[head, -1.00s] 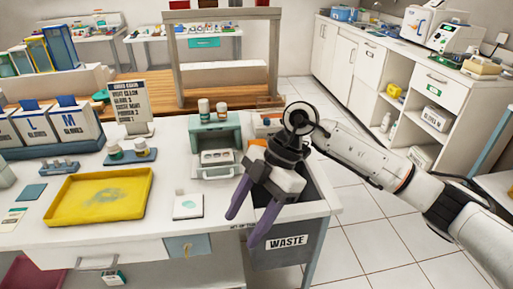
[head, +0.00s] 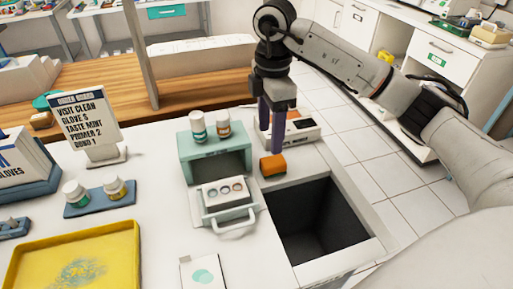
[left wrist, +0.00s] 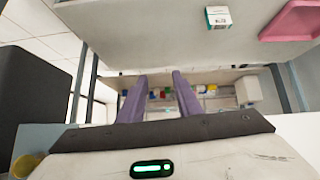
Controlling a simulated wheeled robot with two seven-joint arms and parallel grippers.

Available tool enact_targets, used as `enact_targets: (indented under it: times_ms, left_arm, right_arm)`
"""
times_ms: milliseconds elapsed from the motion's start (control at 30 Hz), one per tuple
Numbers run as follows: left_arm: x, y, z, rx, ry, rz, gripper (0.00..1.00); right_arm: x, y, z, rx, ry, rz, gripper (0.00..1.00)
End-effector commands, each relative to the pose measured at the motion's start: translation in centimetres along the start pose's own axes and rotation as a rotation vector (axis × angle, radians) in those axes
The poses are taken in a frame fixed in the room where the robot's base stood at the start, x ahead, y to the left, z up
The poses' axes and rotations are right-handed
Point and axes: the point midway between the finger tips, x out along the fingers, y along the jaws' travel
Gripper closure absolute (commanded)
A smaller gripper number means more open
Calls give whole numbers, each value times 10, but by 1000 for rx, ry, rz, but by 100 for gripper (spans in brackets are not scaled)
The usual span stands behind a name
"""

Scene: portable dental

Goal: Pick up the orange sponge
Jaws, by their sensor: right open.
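The orange sponge (head: 273,165), with a dark side face, sits on the white counter between the teal box and the waste opening. My right gripper (head: 270,150) points down with its purple fingers parted, close to the sponge at its upper edge in the head view. Whether the fingers stand around it or behind it I cannot tell. My left gripper (left wrist: 158,76) shows only in the left wrist view, open and empty, facing a shelf under the counter.
The open waste bin (head: 318,222) lies just in front of the sponge. A teal box (head: 215,160) with an open drawer and two bottles on top stands left of it. A white box (head: 300,128) is behind. A yellow tray (head: 75,262) lies front left.

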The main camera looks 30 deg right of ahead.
Motion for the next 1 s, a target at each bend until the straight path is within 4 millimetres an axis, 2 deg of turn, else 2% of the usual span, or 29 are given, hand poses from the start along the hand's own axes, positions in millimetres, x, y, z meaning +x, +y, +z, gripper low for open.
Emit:
enact_targets:
  times_ms: [300,467,700,833,1000]
  left_arm:
    - [-5,3,20,-7,-38,4,69]
    - [-6,4,20,-7,-40,5,69]
    - [-8,4,16,-8,-33,6,69]
    - [-6,4,12,-6,-26,5,69]
    - [-4,3,9,-5,-20,4,69]
  right_arm:
    - [44,-1,1,-2,-2,-3,44]
    - [55,-1,3,-1,-1,-3,44]
    - [90,-3,9,-2,0,-4,44]
    - [100,-3,9,-1,0,-2,44]
    - [102,-2,9,-2,0,0,44]
